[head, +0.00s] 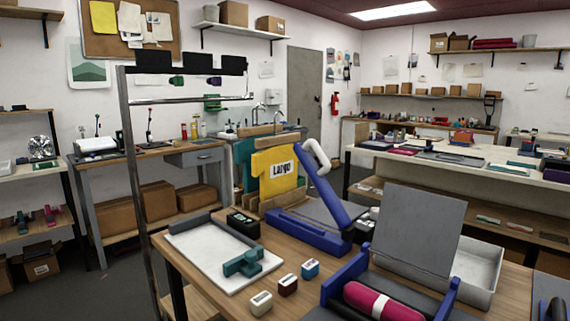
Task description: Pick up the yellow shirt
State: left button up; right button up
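The yellow shirt (266,187) stands upright near the back edge of the wooden table, in the middle of the head view. It carries a white label (281,169) with dark lettering. Teal pieces show beside and behind it, and wooden bars of what looks like a rack (262,202) are around it. The blue heat press (318,215) with its raised arm stands just right of it and covers part of its lower right side. Neither of my grippers shows in this view.
A white tray (208,268) with a teal tool (243,263) lies on the table's left. Several small blocks lie in front. A second blue press (338,290) holds a pink roll (382,303). A metal post (137,190) rises at the left.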

aim_at(276, 165)
jog(key=j+z, duration=0.1)
jog(key=z, duration=0.25)
jog(key=j+z, duration=0.1)
jog(key=z, duration=0.25)
jog(key=i+j+z, duration=0.1)
jog(key=z, duration=0.2)
jog(key=j+z, duration=0.3)
jog(key=k+j+z, duration=0.1)
jog(key=j+z, duration=0.2)
jog(key=j, duration=0.2)
jog(key=k+j+z, duration=0.15)
jog(key=j, duration=0.3)
jog(key=j+z, duration=0.1)
jog(key=j, duration=0.35)
jog(key=k, duration=0.05)
